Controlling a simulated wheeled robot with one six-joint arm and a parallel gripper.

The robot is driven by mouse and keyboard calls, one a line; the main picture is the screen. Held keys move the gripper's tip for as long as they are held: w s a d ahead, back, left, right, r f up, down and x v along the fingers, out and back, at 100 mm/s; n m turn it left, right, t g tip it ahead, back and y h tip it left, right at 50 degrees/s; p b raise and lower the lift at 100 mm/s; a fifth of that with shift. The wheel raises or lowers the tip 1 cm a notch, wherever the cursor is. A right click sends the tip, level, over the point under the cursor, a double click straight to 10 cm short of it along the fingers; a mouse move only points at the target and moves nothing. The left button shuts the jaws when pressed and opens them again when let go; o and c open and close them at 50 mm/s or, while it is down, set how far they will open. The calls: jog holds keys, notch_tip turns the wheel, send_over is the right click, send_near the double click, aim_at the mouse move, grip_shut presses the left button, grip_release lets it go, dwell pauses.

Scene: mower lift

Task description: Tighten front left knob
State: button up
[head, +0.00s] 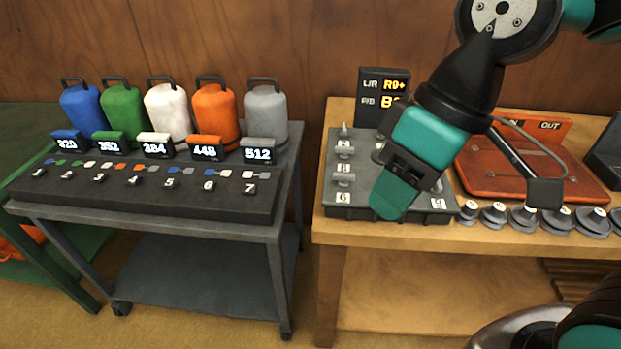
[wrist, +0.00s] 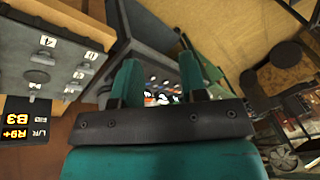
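A grey plate (head: 385,208) lies on the wooden bench, with several small knobs and white number tags along its left side. The nearest knob in that left column (head: 343,181) stands close to the plate's front left corner.
Several dark knobs (head: 523,216) line the bench front beside a red-orange board (head: 520,185). A dark cart (head: 160,215) with coloured weights stands left, across a gap.

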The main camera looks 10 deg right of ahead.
jog(key=w+d+f+n+h+b, duration=0.2)
jog(key=w+n+b, duration=0.2)
jog(key=w, duration=1.2)
jog(key=n+h+b, duration=0.2)
jog(key=n, duration=0.1)
send_near(344, 174)
notch_tip(344, 174, down, 9)
jog(key=shift+d+f, duration=0.1)
jog(key=shift+d, duration=0.05)
jog(key=shift+c, duration=0.2)
grip_shut()
